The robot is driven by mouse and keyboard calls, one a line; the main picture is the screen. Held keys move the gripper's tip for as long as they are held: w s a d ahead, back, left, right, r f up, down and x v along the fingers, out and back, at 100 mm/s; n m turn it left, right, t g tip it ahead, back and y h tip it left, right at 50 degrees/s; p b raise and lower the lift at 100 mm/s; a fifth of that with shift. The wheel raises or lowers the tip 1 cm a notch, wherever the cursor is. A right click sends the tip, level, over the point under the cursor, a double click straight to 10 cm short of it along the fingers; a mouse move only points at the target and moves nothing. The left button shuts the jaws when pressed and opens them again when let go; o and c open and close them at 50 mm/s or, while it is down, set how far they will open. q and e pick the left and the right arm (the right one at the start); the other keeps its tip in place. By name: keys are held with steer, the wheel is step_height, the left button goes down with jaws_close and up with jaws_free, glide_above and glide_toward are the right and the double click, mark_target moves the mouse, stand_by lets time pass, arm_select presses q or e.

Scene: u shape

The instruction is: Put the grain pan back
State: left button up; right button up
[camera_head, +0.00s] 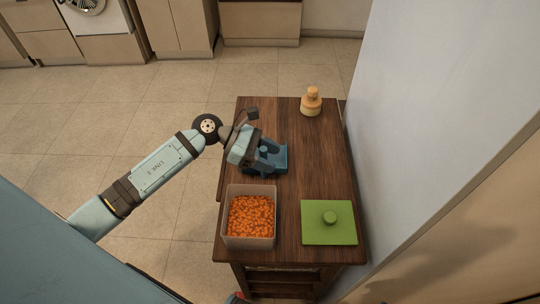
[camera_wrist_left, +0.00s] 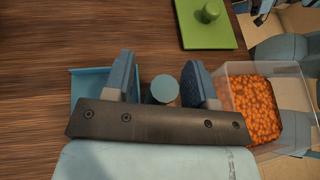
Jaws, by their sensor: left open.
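The grain pan (camera_head: 280,155) is blue and lies on the dark wooden table, partly hidden by my left gripper (camera_head: 262,152) in the head view. In the left wrist view, a flat blue part of the pan (camera_wrist_left: 88,83) shows beside one finger. A round blue handle (camera_wrist_left: 163,89) sits between the two fingers of my left gripper (camera_wrist_left: 163,85), with a gap on both sides. My left gripper is open around the handle. My right gripper cannot be made out.
A clear box (camera_head: 249,238) of orange grains stands at the table's near left. A green lid (camera_head: 329,236) with a knob lies to its right. A yellow-orange jar (camera_head: 311,103) stands at the far end. A white wall (camera_head: 430,100) borders the table's right side.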

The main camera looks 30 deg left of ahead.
arm_select(q)
steer(key=b+v, duration=0.1)
steer(key=v, duration=1)
steer(key=shift+a+b, duration=0.3)
steer(key=shift+b, duration=0.1)
steer(key=shift+s+r, duration=0.15)
